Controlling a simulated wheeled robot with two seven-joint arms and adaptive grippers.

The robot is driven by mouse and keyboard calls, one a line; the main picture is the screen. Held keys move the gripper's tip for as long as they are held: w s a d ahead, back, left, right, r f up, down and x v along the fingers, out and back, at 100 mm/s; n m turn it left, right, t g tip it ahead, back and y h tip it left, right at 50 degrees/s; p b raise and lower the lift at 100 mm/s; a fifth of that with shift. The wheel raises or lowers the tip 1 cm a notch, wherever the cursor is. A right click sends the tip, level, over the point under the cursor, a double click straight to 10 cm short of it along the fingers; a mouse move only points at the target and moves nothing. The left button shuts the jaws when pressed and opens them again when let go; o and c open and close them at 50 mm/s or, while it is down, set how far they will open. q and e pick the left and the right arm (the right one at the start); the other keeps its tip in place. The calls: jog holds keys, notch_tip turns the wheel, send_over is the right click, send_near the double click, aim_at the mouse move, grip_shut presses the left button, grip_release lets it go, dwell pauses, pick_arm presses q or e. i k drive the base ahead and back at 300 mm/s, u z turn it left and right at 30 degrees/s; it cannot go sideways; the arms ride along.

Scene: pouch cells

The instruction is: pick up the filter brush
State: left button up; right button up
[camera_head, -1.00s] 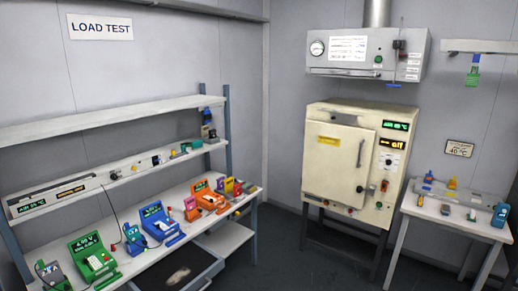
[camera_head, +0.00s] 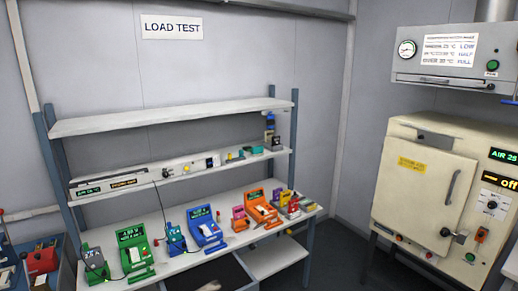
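I cannot pick out a filter brush for certain in this view. A dark open drawer or tray (camera_head: 232,272) under the load test bench shows at the bottom edge, with a pale object (camera_head: 210,286) in it, mostly cut off and too small to identify. Small items lie at the right end of the bench's middle shelf, among them a teal one (camera_head: 254,149) and a dark and blue upright one (camera_head: 270,125). Neither of my grippers is in view.
The bench (camera_head: 190,263) carries green, blue and orange testers with displays. A cream oven (camera_head: 425,185) with its door shut stands at the right. A red device (camera_head: 42,262) is at the left edge. Dark floor is clear between bench and oven.

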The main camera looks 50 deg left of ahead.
aim_at(257, 151)
jog(key=u, duration=0.3)
jog(key=i, duration=1.8)
jog(key=u, duration=1.3)
jog(key=i, duration=1.05)
jog(key=u, duration=1.05)
